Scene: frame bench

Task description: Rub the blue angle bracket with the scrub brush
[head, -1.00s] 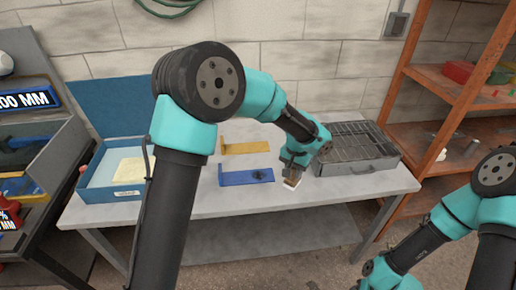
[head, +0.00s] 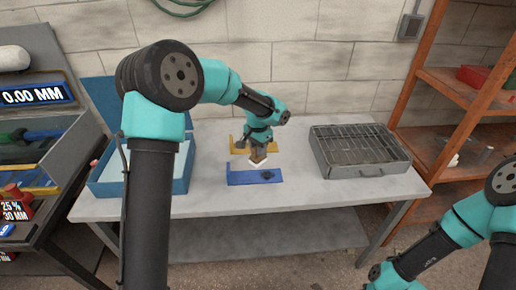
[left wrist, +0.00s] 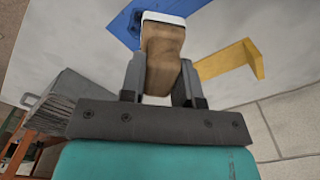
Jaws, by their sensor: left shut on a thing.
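The blue angle bracket (head: 243,178) lies on the grey bench, with a dark smudge toward its right part. It also shows at the top of the left wrist view (left wrist: 124,22), partly hidden by the brush. My left gripper (head: 257,150) is shut on the scrub brush (left wrist: 163,55), which has a wooden body and a white end. The brush's white end is at the bracket's back edge in the head view; I cannot tell whether they touch. My right arm shows at the lower right, but its gripper is out of view.
A yellow angle bracket (head: 238,144) lies behind the blue one, partly hidden by my left arm. A grey wire-topped tray (head: 363,172) stands to the right. An open blue box (head: 180,178) stands at the left. The bench front (head: 300,196) is clear.

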